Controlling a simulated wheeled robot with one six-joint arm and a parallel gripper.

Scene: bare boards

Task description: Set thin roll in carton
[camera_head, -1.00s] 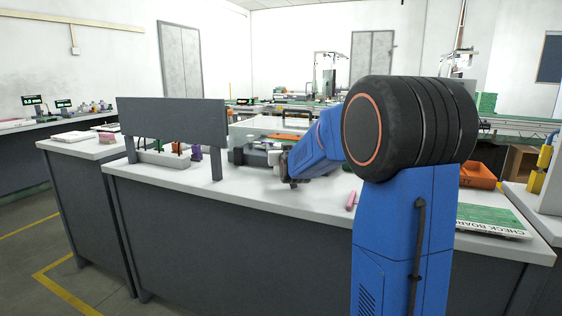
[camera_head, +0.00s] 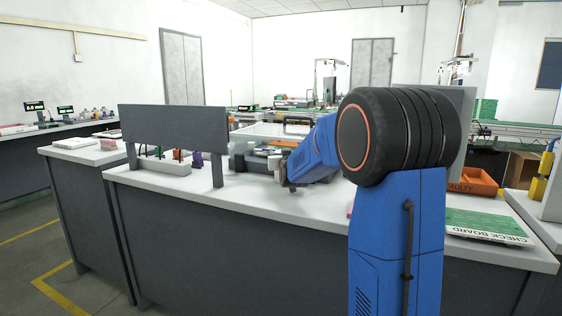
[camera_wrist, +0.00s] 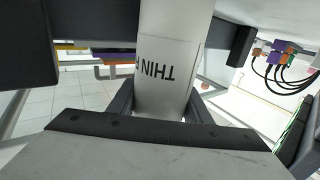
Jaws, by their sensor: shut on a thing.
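My gripper (camera_head: 284,172) is over the white workbench, seen small and partly hidden by my blue arm in the head view. In the wrist view my gripper (camera_wrist: 160,100) is shut on a white cylinder, the thin roll (camera_wrist: 165,50), with black lettering that starts "THIN". The rest of the label is out of sight. A brown cardboard box, perhaps the carton (camera_head: 521,168), stands at the right behind the bench, partly hidden by an orange bin. Its inside cannot be seen.
The workbench (camera_head: 270,208) has clear room at its front. A dark raised panel (camera_head: 175,128) stands at its left. An orange bin (camera_head: 474,180) and a green check board (camera_head: 482,224) lie at the right. Coloured plugs with cables (camera_wrist: 280,52) show in the wrist view.

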